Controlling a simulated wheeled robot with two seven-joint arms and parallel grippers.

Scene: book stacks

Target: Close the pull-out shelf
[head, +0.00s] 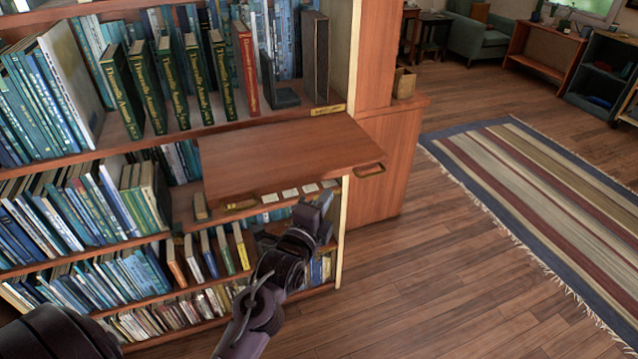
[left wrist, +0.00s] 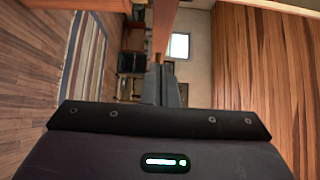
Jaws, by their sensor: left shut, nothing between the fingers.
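The pull-out shelf (head: 285,150) is a flat reddish-brown wooden board. It sticks out of the bookcase, below the row of green upright books, and its top is bare. Its front edge has a brass handle at the right (head: 370,170) and another at the left (head: 240,205). My left gripper (head: 322,203) is just below the front edge in the head view, nearer the right handle. I cannot tell whether it touches the board. In the left wrist view its fingers (left wrist: 164,85) are together with nothing between them. My right gripper is not in view.
The bookcase (head: 75,157) is full of books above and below the board. A lower wooden cabinet (head: 388,150) stands to its right. A striped rug (head: 560,200) lies on the right. The wooden floor (head: 440,280) in front is clear.

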